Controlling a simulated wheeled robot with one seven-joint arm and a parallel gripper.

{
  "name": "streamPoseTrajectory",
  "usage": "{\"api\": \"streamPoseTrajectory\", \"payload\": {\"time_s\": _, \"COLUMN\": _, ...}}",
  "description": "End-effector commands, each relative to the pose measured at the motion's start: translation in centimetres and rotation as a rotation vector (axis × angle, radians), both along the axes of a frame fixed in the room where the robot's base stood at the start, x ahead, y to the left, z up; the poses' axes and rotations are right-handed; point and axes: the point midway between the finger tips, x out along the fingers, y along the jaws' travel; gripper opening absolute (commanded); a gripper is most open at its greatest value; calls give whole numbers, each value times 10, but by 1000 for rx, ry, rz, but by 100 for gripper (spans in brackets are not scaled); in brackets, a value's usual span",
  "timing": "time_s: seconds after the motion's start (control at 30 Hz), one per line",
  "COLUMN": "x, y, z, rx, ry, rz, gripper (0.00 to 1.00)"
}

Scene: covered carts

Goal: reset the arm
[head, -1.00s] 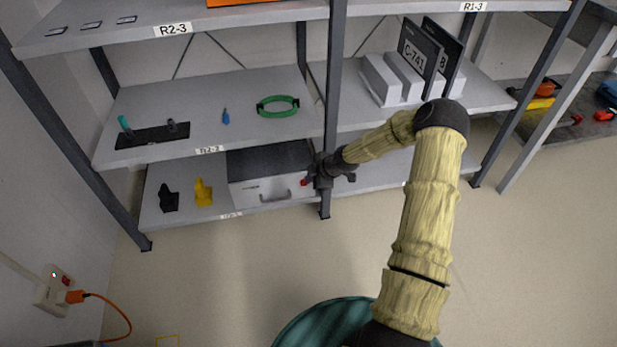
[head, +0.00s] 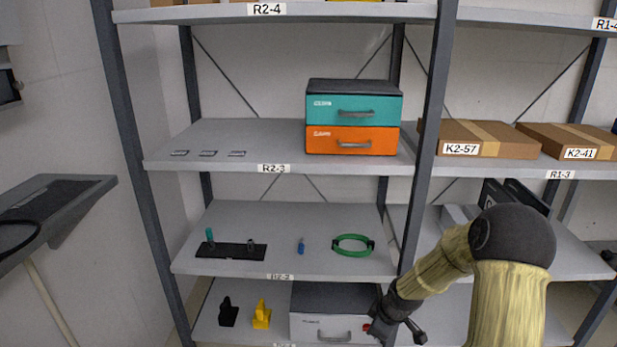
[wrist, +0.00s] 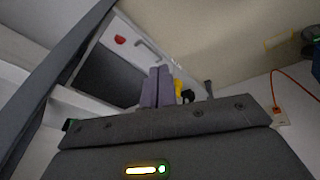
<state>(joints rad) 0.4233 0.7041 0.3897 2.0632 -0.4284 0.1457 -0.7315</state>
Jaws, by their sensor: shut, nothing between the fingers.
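My gripper (head: 394,318) shows in the head view at the lower right, in front of the shelf post and beside the right end of a white-fronted drawer box. In the wrist view its two grey-purple fingers (wrist: 157,84) lie side by side, shut, with nothing between them. My arm, in a pale yellow wrinkled cover with a dark elbow, is bent, its forearm slanting down left to the gripper. I cannot tell whether the gripper touches the box or post.
The white-fronted box (head: 328,328) stands on the low shelf, near a yellow part (head: 261,314) and a black part (head: 228,312). Above are a green ring (head: 352,245), then teal (head: 352,108) and orange (head: 352,141) drawer boxes. A dark post (head: 425,150) divides the racks.

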Motion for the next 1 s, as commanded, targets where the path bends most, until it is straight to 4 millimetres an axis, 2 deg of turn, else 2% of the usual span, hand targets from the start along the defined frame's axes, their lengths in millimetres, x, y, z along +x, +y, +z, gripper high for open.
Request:
{"api": "streamPoseTrajectory", "payload": {"time_s": 0.03, "x": -12, "y": 3, "z": 20, "rx": -13, "ry": 14, "rz": -46, "gripper": 0}}
{"api": "streamPoseTrajectory", "payload": {"time_s": 0.4, "x": -106, "y": 14, "z": 116, "rx": -6, "ry": 93, "rz": -518, "gripper": 0}}
{"api": "streamPoseTrajectory", "payload": {"time_s": 0.6, "x": -152, "y": 18, "z": 148, "rx": 44, "ry": 110, "rz": -741, "gripper": 0}}
{"api": "streamPoseTrajectory", "payload": {"time_s": 0.9, "x": -202, "y": 26, "z": 176, "rx": 132, "ry": 134, "rz": -977, "gripper": 0}}
{"api": "streamPoseTrajectory", "payload": {"time_s": 1.0, "x": -200, "y": 25, "z": 194, "rx": 130, "ry": 136, "rz": -975, "gripper": 0}}
